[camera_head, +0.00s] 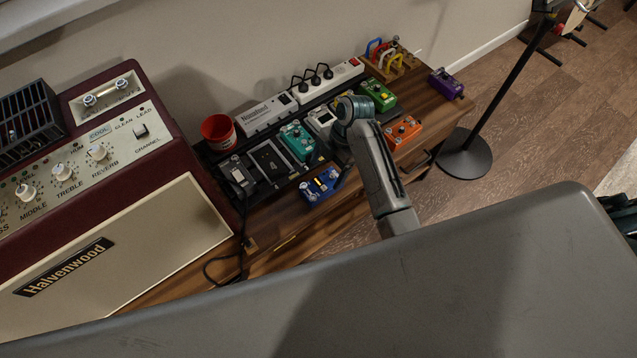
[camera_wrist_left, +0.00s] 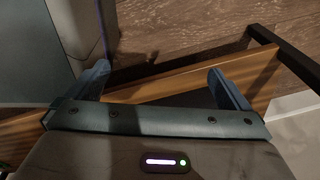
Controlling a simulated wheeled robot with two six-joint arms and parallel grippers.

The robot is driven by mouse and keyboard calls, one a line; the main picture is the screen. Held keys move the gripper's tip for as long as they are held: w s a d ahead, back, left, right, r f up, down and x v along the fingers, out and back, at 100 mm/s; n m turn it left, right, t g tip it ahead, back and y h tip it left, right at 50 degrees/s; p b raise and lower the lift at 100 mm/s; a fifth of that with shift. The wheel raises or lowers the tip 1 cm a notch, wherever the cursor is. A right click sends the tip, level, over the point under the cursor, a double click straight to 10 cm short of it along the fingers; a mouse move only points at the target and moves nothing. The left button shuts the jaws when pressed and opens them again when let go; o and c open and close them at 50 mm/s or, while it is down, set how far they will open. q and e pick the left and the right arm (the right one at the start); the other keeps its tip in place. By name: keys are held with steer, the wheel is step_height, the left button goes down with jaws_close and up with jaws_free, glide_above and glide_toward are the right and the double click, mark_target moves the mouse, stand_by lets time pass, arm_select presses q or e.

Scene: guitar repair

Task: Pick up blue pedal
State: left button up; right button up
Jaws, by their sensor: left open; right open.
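The blue pedal (camera_head: 319,187) lies near the front edge of the pedalboard in the head view, with small yellow marks on it. My right gripper (camera_head: 338,158) is open, just above and right of the blue pedal, partly hidden by my own wrist; I cannot tell whether it touches the pedal. My left gripper (camera_wrist_left: 160,88) is open and empty in the left wrist view, with its two blue-grey fingers wide apart; it does not show in the head view.
A teal pedal (camera_head: 297,141), an orange pedal (camera_head: 403,131) and a green pedal (camera_head: 378,95) stand near my right arm. A power strip (camera_head: 328,82) and red cup (camera_head: 218,131) are behind. A large amplifier (camera_head: 110,225) fills the left. A purple pedal (camera_head: 445,84) sits far right.

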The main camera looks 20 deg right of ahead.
mark_target(320, 185)
steer(key=x, duration=0.7)
steer(key=shift+f+p, duration=0.2)
steer(key=shift+p, duration=0.1)
steer(key=c, duration=1.3)
